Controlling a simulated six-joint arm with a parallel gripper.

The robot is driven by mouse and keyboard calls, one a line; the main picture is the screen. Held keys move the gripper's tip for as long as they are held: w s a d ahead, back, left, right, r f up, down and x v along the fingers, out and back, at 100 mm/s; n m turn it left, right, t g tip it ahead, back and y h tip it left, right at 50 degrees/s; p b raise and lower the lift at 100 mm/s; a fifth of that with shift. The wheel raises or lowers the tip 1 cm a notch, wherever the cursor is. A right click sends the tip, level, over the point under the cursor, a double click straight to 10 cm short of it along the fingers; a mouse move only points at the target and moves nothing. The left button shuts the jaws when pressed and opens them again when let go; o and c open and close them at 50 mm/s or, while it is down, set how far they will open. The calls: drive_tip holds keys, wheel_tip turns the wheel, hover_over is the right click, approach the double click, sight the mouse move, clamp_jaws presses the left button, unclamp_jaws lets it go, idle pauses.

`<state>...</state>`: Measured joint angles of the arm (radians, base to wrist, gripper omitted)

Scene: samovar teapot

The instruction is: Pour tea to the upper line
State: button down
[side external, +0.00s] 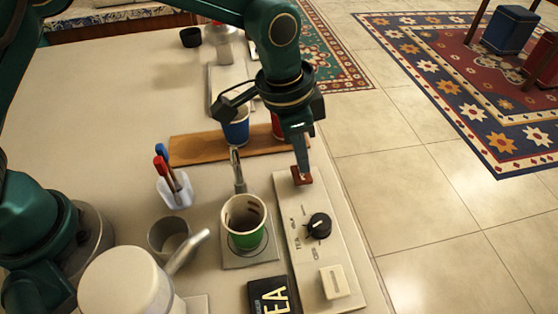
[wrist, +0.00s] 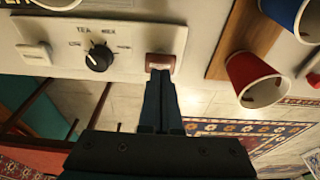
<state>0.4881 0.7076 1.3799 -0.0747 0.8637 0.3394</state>
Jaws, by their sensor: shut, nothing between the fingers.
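A green paper cup (side external: 244,224) stands upright on a square plate below a metal spout (side external: 237,168). Its pale inner wall shows dark marks; I cannot tell any tea level. A control panel (side external: 290,222) to its right has a black knob (side external: 318,225), which also shows in the wrist view (wrist: 98,58). My gripper (side external: 301,172) is shut and empty, pointing down at the red-brown switch (side external: 301,177) at the panel's far end. In the wrist view my fingertips (wrist: 160,72) overlap the switch edge (wrist: 160,63); contact is unclear.
A blue cup (side external: 236,130) and a red cup (wrist: 252,80) stand on a wooden board (side external: 185,149). A pen holder (side external: 174,190), a grey cup (side external: 168,238), a white pot (side external: 120,285) and a black tea sign (side external: 268,296) are nearby. A white switch (side external: 335,282) is at the panel's near end.

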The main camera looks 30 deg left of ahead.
drive_tip(key=shift+f, duration=0.1)
drive_tip(key=shift+f, duration=0.9)
idle(7.0)
